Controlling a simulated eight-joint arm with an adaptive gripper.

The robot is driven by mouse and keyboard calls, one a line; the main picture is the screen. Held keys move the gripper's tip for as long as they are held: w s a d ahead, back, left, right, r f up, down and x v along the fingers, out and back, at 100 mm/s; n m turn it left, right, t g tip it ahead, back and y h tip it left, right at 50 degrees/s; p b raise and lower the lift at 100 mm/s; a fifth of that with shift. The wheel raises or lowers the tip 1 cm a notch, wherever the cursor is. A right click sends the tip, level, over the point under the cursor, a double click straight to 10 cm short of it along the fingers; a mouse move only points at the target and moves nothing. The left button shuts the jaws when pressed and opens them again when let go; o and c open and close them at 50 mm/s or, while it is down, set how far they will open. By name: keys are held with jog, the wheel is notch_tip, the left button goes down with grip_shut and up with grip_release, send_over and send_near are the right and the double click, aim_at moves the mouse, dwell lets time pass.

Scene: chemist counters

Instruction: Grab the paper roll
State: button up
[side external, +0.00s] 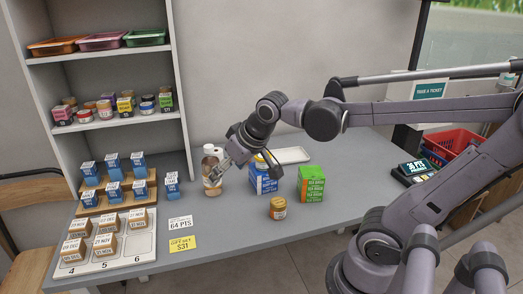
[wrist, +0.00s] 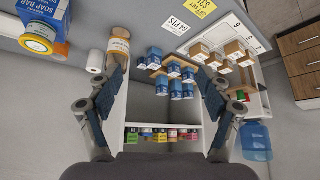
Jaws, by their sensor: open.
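The paper roll (wrist: 95,61) is a small white cylinder on the grey counter, at the upper left in the wrist view. It stands beside a brown bottle (wrist: 118,46) with a pale label. The roll lies outside the left finger, not between the fingers.
A blue box (side external: 263,178), a green box (side external: 311,184) and a small yellow-lidded jar (side external: 278,208) stand right of the bottle. A shelf unit (side external: 52,98) is at left, with blue boxes (side external: 113,166) on a stepped stand before it.

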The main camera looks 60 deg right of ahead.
jog(key=w+d+r+m+h, duration=0.2)
jog(key=w+d+r+m, duration=0.1)
jog(key=w+d, duration=0.55)
jog(key=m+g+h, duration=0.3)
jog(key=m+g, duration=0.2)
jog(key=m, duration=0.6)
send_over(216, 151)
jog(key=f, duration=1.2)
jog(key=shift+a+f, duration=0.1)
jog(key=shift+a, duration=0.2)
jog(key=shift+w+d+f, duration=0.1)
jog(key=shift+d+f, duration=0.05)
jog(key=shift+f, duration=0.4)
notch_tip(216, 151, down, 6)
jog(key=shift+f, duration=0.1)
jog(key=shift+x, duration=2.6)
jog(key=c, duration=1.4)
